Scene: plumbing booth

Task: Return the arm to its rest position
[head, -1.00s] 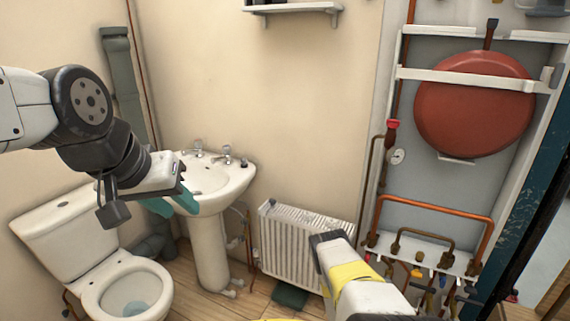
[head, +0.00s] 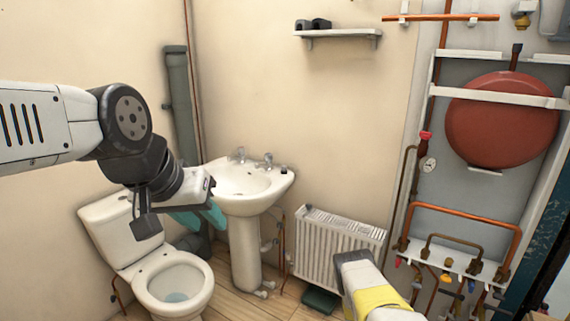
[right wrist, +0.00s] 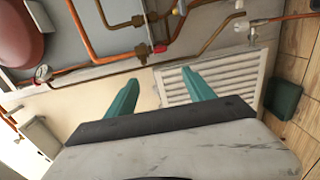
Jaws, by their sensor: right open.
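My left gripper (head: 201,222) comes in from the left in the head view. Its two teal fingers are apart with nothing seen between them, in front of the wall between the toilet and the basin. My right arm enters at the bottom of the head view, with a yellow band, in front of the radiator; its fingers do not show there. In the right wrist view my right gripper (right wrist: 160,74) has its two teal fingers wide apart and empty, with the wall and the radiator behind.
A toilet (head: 172,284) and a pedestal basin (head: 243,190) stand at the left. A white radiator (head: 338,243) is on the wall. At the right are a red round vessel (head: 502,120) and copper pipes (head: 465,212). A shelf (head: 338,36) is high up.

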